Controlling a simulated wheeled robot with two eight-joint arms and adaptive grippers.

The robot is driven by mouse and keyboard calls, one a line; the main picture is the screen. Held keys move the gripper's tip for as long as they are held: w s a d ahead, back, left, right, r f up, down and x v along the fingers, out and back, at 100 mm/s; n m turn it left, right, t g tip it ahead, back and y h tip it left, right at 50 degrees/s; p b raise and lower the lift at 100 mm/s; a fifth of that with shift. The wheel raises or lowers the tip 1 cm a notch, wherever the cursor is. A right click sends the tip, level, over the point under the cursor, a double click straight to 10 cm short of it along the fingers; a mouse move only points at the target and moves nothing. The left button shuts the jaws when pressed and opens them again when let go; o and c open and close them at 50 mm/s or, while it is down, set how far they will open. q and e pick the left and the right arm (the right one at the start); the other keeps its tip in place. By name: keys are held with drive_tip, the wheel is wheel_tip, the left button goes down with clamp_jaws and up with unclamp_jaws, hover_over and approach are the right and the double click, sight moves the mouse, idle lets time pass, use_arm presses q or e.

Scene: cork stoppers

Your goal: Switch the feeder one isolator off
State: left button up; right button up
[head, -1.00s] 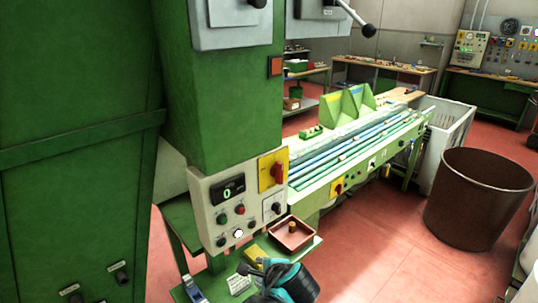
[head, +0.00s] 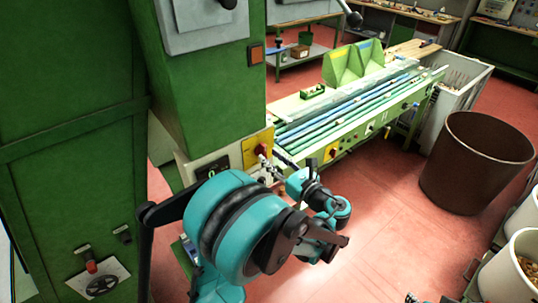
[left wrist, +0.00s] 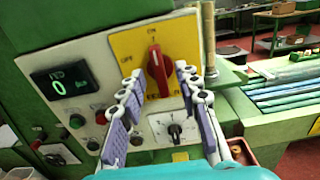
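A rotary isolator with a red handle (left wrist: 157,68) sits on a yellow plate (left wrist: 188,42) on a pale control box. The plate reads ON at the top and OFF at the left. The handle stands nearly upright, towards ON. The yellow plate also shows in the head view (head: 249,150), partly hidden by my arm. My left gripper (left wrist: 160,100) is open in front of the isolator, one finger on each side of the handle's lower part; I cannot tell whether they touch it. It is small in the head view (head: 268,160).
A lit green display (left wrist: 62,85), small buttons and a lower dial (left wrist: 174,130) share the box. Another red switch on yellow (head: 333,167) is on the feeder bench (head: 365,140). A brown bin (head: 478,170) stands at the right. Red floor is clear between.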

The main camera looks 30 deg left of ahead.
use_arm(q)
drive_tip(key=shift+x, duration=0.85)
clamp_jaws()
